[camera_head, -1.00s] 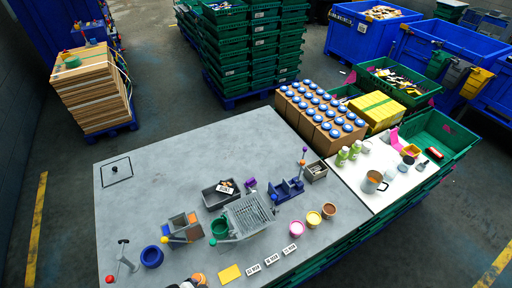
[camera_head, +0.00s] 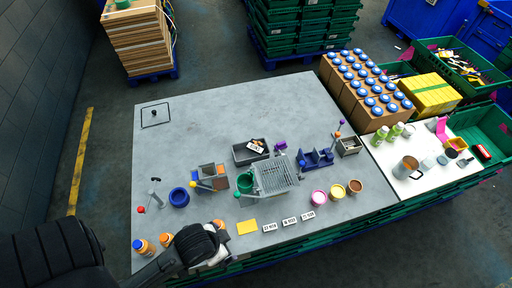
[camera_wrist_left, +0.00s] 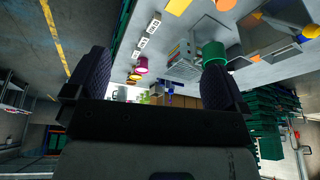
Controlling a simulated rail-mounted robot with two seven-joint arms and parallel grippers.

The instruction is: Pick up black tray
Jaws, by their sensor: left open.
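The black tray (camera_head: 240,157) is a small dark open box on the grey table, behind the grated metal basket. A white label and some dark contents show in it. My left gripper (camera_head: 203,242) is over the front left edge of the table, well in front of the tray and to its left. In the left wrist view its two dark fingers (camera_wrist_left: 157,78) are spread with nothing between them. I cannot make out the black tray in that view. My right gripper is in neither view.
The grated basket (camera_head: 272,176) and green cup (camera_head: 245,184) stand just in front of the tray. A purple item (camera_head: 280,146) and blue holder (camera_head: 316,159) are to its right. A blue ring (camera_head: 179,197) is to the left. The table's back half is mostly clear.

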